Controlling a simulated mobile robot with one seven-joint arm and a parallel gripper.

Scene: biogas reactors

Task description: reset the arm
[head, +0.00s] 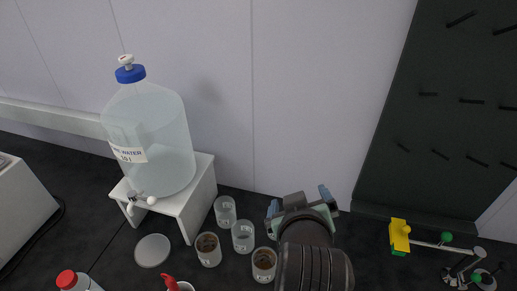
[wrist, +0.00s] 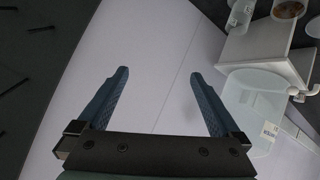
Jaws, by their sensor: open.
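My gripper (head: 301,203) is at the end of my dark arm, low and right of centre in the head view, beside several beakers. In the wrist view its two blue fingers (wrist: 158,98) stand wide apart with nothing between them. The gripper touches nothing that I can see.
Clear beakers (head: 243,236), some with brown contents (head: 208,249), stand left of my gripper. A large water carboy (head: 165,150) sits on a white stand (head: 203,196).

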